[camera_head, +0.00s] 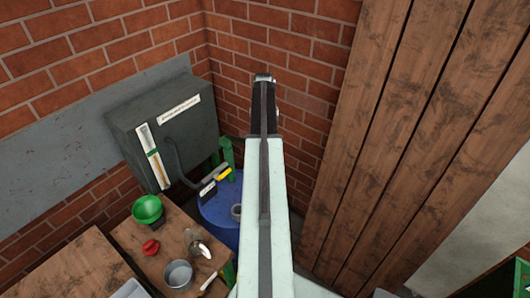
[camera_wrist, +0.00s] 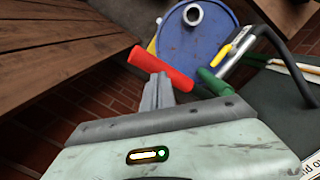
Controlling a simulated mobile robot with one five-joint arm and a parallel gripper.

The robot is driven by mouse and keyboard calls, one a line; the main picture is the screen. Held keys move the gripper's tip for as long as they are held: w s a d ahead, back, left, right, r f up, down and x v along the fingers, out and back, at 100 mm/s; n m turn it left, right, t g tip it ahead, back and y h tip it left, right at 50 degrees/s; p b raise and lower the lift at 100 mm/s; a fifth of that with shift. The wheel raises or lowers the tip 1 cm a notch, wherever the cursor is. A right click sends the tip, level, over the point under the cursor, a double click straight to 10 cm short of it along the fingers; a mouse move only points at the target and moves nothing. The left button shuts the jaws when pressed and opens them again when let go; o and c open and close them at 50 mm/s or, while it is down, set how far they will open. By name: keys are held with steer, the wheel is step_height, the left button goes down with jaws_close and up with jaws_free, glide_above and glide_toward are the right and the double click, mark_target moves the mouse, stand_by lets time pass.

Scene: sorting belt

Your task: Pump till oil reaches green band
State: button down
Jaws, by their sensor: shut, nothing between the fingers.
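The dark grey tank (camera_head: 190,131) stands against the brick wall in the head view. Its upright gauge (camera_head: 153,157) shows an orange column and a small green mark; the exact oil level against it is too small to tell. A blue drum (camera_head: 221,208) stands beside it, with a green upright part (camera_head: 226,150) above. In the wrist view, a red bar handle (camera_wrist: 160,63) crosses just beyond my gripper (camera_wrist: 158,82), in front of the blue drum (camera_wrist: 197,48). My gripper is shut and empty; whether it touches the bar is unclear. The head view hides my fingers.
A wooden table (camera_head: 165,242) at lower left holds a green funnel (camera_head: 147,209), a red item (camera_head: 151,247), a glass jar (camera_head: 195,240) and a metal cup (camera_head: 179,274). Wooden planks (camera_head: 400,130) stand to the right.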

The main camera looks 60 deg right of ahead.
steer(key=shift+s+f+b, duration=0.15)
steer(key=shift+f+b, duration=0.35)
steer(key=shift+f, duration=0.45)
step_height(320, 180, down, 5)
steer(key=b, duration=0.4)
steer(key=shift+r+b, duration=0.15)
steer(key=shift+b, duration=0.2)
steer(key=shift+r, duration=0.15)
